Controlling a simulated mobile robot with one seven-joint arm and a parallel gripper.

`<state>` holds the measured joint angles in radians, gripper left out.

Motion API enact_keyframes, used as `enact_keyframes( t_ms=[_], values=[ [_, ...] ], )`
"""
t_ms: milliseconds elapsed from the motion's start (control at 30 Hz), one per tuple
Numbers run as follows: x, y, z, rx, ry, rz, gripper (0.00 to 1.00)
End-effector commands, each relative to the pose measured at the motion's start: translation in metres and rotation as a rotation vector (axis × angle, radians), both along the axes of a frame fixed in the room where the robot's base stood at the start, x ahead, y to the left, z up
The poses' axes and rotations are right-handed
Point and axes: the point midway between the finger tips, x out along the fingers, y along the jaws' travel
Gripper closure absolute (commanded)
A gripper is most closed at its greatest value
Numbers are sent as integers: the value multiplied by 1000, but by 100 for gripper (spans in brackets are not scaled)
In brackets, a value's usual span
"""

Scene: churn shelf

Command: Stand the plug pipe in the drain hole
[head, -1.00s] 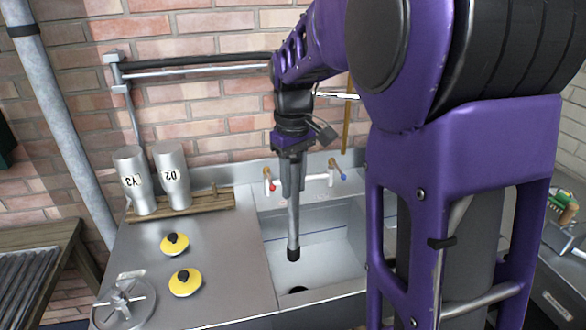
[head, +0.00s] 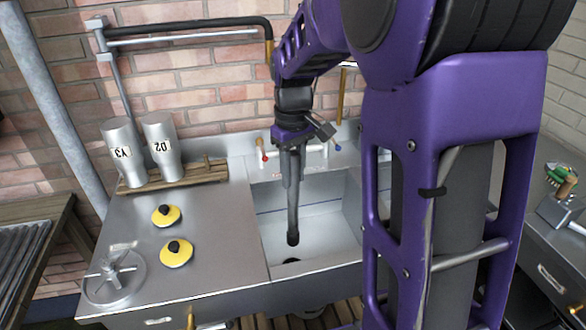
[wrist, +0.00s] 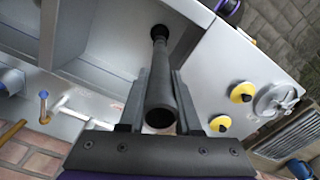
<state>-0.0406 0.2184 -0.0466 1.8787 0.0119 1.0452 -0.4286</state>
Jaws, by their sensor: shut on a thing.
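The plug pipe (head: 293,212) is a long grey tube with a dark lower end. My gripper (head: 290,178) is shut on its upper part and holds it close to upright over the sink basin (head: 338,238). The dark drain hole (head: 291,261) in the basin floor shows just below the pipe's tip in the head view, with a small gap in the picture. In the wrist view the pipe (wrist: 161,85) runs away between the fingers, its open top near the camera. Its far end lies against a dark round patch; I cannot tell whether they touch.
Two yellow plugs with black knobs (head: 176,253) and a metal spoked wheel (head: 115,277) lie on the left drainboard. Taps with red and blue ends (head: 336,147) are at the basin's back.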

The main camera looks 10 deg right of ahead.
Motion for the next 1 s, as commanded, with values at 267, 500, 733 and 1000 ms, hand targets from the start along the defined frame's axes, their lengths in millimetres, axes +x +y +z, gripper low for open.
enact_keyframes(
  t_ms=[267,500,733,1000],
  values=[
    [0,0,-32,0,-2,0,100],
    [0,0,-56,0,-1,0,100],
    [0,0,-79,0,-1,0,100],
    [0,0,-102,0,0,0,100]
  ],
)
